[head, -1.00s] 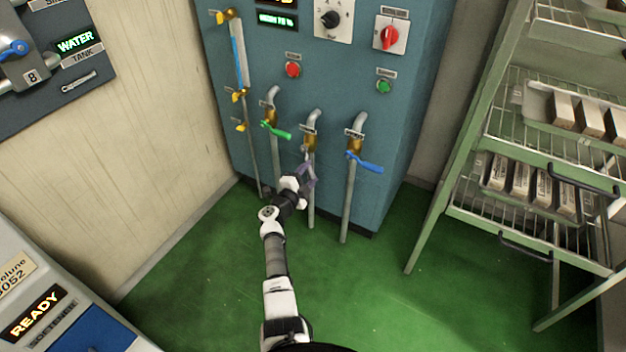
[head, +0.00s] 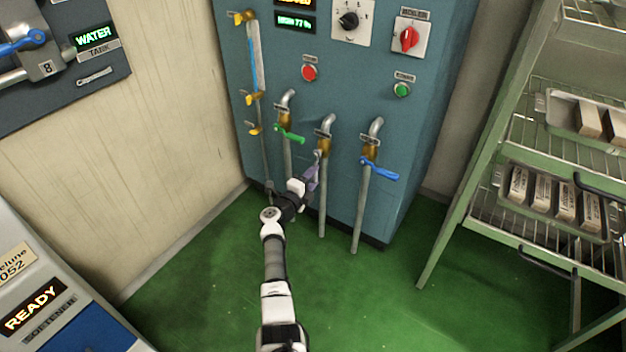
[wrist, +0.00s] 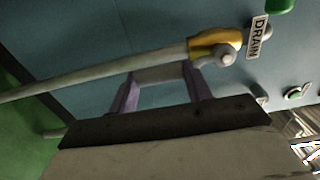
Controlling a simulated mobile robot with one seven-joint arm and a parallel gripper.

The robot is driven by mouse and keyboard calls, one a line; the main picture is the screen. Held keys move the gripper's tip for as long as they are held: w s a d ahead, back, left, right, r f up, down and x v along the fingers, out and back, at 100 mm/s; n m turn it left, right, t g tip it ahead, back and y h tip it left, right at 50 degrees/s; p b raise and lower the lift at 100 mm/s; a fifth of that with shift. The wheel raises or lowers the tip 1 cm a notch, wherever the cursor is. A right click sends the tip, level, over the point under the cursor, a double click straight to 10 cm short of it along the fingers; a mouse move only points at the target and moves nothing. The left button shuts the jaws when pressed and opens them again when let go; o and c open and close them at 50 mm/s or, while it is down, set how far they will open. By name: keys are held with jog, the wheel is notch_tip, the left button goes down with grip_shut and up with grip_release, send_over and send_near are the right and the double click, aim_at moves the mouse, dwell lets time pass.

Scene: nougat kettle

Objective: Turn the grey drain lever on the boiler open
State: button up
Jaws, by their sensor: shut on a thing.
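The grey drain lever (head: 317,156) is on the middle of three pipes on the blue boiler (head: 345,80). It hangs down beside its pipe, below the brass valve (head: 324,144). In the wrist view the brass valve (wrist: 215,45) carries a DRAIN label (wrist: 259,36). My gripper (head: 314,172) is at the lever's lower end, with purple fingers. In the wrist view my gripper (wrist: 160,88) has a finger on each side of a short grey piece (wrist: 158,74), shut on the lever. The pipe hides part of the lever there.
A green lever (head: 290,135) is left of the drain pipe and a blue lever (head: 380,170) is right of it. A green rack (head: 455,225) with trays stands at the right. The green floor (head: 350,300) in front is clear.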

jog(key=shift+a, duration=0.1)
jog(key=o, duration=1.4)
